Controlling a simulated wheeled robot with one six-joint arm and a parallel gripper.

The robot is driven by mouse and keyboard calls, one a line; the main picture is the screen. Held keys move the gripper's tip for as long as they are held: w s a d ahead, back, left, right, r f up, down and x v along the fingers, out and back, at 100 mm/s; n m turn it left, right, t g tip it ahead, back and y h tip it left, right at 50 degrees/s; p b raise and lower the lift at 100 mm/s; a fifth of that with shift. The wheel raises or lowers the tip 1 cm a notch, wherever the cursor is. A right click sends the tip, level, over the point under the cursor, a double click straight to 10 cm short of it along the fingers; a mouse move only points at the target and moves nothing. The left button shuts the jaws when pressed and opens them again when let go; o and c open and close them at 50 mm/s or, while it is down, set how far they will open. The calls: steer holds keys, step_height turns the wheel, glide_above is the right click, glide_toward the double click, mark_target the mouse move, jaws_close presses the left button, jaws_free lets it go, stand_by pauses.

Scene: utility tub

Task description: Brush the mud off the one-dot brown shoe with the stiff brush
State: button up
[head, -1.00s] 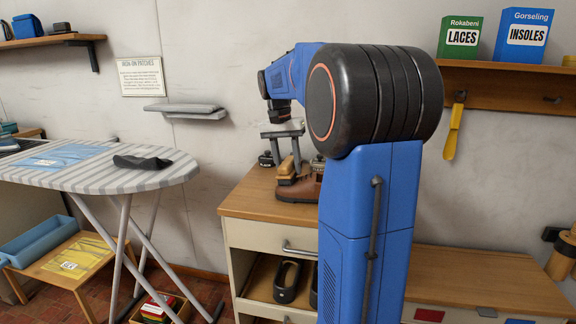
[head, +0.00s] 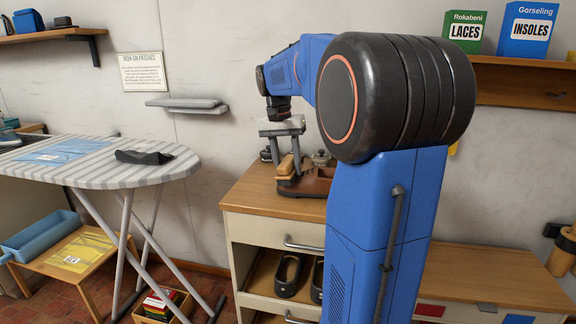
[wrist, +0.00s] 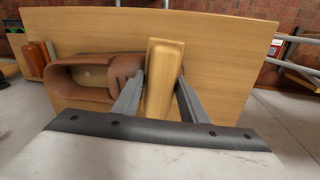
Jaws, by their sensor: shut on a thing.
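My gripper (head: 285,158) points down over the wooden cabinet top and is shut on a wood-backed brush (head: 287,166), with dark bristles below. In the wrist view the brush's pale wooden back (wrist: 163,72) is between the two grey fingers of my gripper (wrist: 160,92). A brown shoe (head: 314,184) stands on the cabinet top, right by the brush and partly hidden by my arm. In the wrist view the shoe (wrist: 82,78) lies to the left of the brush, its opening facing up. I cannot tell whether the bristles touch it. No dot or mud can be made out.
The cabinet top (head: 245,193) is clear at its left. Dark jars (head: 321,158) stand behind the shoe. Reddish-brown objects (wrist: 36,58) lie at the far left in the wrist view. A striped ironing board (head: 95,178) stands left of the cabinet. Dark shoes (head: 288,273) are on the shelf below.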

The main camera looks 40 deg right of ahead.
mark_target(289, 155)
steer(key=shift+w+d, duration=1.25)
steer(key=shift+d, duration=0.1)
steer(key=shift+w+a+r, duration=0.1)
steer(key=shift+r, duration=0.9)
steer(key=shift+w+a+r, duration=0.1)
steer(key=shift+w+r, duration=0.05)
steer(key=shift+r, duration=0.85)
steer(key=shift+w+a+r, duration=0.1)
steer(key=shift+r, duration=0.9)
steer(key=shift+r, duration=0.1)
steer(key=shift+w+a+r, duration=0.15)
steer(key=shift+r, duration=1.25)
steer(key=shift+f, duration=0.1)
steer(key=shift+s+d+f+t+y, duration=0.3)
steer(key=shift+s+d+f+t, duration=0.1)
steer(key=shift+f, duration=0.1)
steer(key=shift+s+d+f+t+y, duration=0.3)
steer(key=shift+s+f, duration=0.05)
steer(key=shift+f, duration=0.15)
